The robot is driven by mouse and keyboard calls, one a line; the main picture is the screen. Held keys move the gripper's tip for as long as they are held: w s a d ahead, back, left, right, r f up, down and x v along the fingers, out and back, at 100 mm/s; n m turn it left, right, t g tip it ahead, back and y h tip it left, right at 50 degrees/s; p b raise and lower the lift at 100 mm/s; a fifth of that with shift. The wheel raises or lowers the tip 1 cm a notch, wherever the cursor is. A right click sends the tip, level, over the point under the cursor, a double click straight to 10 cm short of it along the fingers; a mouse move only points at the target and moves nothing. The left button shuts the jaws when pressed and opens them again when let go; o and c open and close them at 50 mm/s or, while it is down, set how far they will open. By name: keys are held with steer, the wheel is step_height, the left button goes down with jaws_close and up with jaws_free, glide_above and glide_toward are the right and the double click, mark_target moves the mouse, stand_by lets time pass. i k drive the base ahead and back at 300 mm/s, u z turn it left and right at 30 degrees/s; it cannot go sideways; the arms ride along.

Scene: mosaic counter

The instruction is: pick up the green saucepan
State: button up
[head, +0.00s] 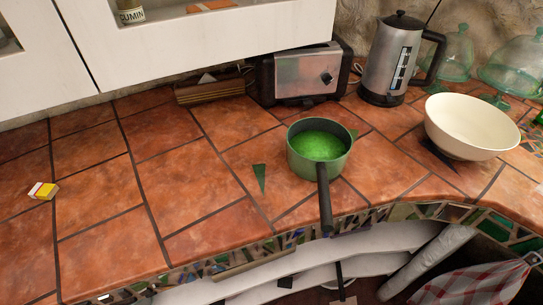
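The green saucepan (318,148) stands upright on the terracotta-tiled counter (180,165), right of the middle in the head view. Its inside is bright green, and its dark handle points toward the counter's front edge, ending close to or over the mosaic rim. Nothing is touching the pan from above. My gripper is not in view.
A toaster (300,78) and a kettle (388,62) stand behind the pan. A cream bowl (470,128) is to its right, with glass domes (510,62) behind. A small yellow-and-white box (43,191) lies far left. The left counter is mostly clear; a cabinet (200,35) overhangs the back.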

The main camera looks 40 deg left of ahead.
mark_target(318, 149)
steer(key=u, duration=1.35)
